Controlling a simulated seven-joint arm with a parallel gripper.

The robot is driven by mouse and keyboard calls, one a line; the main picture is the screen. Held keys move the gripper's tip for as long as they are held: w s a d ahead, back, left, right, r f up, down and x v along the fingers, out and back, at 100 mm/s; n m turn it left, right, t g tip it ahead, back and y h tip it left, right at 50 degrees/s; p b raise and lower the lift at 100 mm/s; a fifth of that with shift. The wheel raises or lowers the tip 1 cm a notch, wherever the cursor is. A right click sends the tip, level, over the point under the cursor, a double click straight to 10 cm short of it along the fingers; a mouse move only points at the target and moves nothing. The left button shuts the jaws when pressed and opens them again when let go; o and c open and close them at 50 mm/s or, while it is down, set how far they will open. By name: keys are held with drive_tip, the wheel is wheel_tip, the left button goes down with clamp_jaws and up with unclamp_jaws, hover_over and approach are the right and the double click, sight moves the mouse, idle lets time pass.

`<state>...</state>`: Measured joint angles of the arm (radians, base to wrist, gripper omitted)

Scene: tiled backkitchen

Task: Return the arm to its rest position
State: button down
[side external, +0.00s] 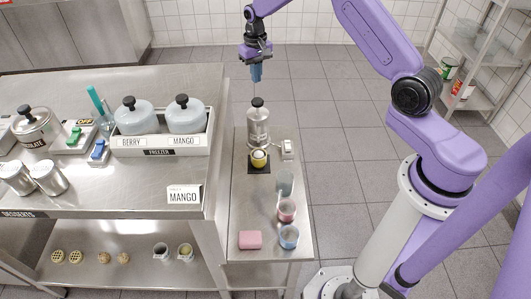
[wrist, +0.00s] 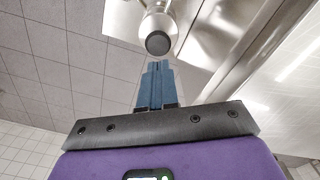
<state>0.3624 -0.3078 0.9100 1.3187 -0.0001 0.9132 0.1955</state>
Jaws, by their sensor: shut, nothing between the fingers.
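My purple arm reaches over from the right. My gripper (side external: 256,74) hangs high, pointing down, above and behind the small side table in the side external view. Its blue fingers are together with nothing between them; they also show closed in the wrist view (wrist: 154,68). Below the fingers stands a metal dispenser (side external: 258,128) with a black knob, apart from the gripper. The knob also shows in the wrist view (wrist: 158,43), just past the fingertips.
A yellow cup (side external: 259,160) sits on a dark pad under the dispenser. Cups (side external: 286,210) and a pink sponge (side external: 250,240) stand nearer on the table. The counter at left holds a freezer bin (side external: 160,147) with two lidded tubs. A rack (side external: 474,75) stands at right.

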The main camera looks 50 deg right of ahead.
drive_tip(key=s+a+r+n, duration=0.4)
drive_tip(key=s+a+r, duration=0.2)
drive_tip(key=s+a, duration=0.25)
drive_tip(key=s+a+r+n, duration=0.3)
drive_tip(key=s+a+r, duration=0.2)
drive_tip(key=s+a, duration=0.35)
drive_tip(key=s+d+r+n, duration=0.1)
drive_tip(key=s+n, duration=0.3)
drive_tip(key=s, duration=0.9)
drive_tip(key=s+d+r+n, duration=0.1)
drive_tip(key=s+d+n, duration=0.2)
drive_tip(key=s, duration=1)
drive_tip(key=shift+s+d+r+n, duration=0.15)
drive_tip(key=shift+s+r+n, duration=0.15)
drive_tip(key=shift+n, duration=0.4)
